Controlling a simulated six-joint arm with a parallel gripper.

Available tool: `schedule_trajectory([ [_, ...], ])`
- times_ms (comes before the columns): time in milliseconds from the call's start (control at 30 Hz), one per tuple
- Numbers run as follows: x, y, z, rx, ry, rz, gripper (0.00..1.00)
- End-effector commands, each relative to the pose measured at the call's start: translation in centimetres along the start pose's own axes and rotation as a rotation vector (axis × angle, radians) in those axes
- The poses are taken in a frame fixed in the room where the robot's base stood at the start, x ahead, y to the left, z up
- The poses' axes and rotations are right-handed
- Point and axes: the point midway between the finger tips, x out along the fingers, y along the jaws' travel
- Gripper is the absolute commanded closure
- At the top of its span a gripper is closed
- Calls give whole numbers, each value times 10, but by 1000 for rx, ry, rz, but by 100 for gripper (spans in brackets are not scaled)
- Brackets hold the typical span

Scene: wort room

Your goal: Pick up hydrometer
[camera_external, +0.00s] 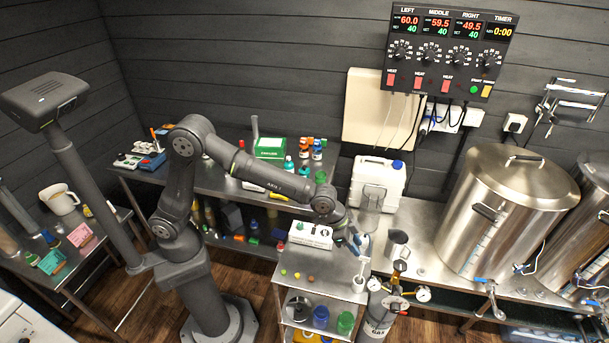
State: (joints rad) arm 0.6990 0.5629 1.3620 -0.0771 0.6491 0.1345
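I cannot pick out the hydrometer with certainty; things near my gripper are very small. My gripper (357,243) is at the right end of my arm, low over the right part of the small steel trolley top (318,268). A slim pale upright piece (363,262) with a blue upper part stands or hangs right at the fingers, and may be the hydrometer or its tube. I cannot tell whether the fingers touch it, or whether they are open or shut.
A white control box (311,234) sits left of my gripper. A white jerrycan (377,183) stands behind it, and a steel jug (397,245) to its right. A large steel kettle (505,215) stands further right. Several small coloured balls lie on the trolley's front left.

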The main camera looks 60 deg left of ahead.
Motion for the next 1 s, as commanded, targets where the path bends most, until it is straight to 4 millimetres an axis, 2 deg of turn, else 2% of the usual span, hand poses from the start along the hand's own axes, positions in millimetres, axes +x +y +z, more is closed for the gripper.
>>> schedule_trajectory([
  [100, 20, 0, 0, 0, -2, 0, 71],
  [367, 36, 1, 0, 0, -1, 0, 71],
  [700, 79, 8, -3, -1, -2, 0, 71],
  [1000, 84, 8, -4, -1, 1, 0, 71],
])
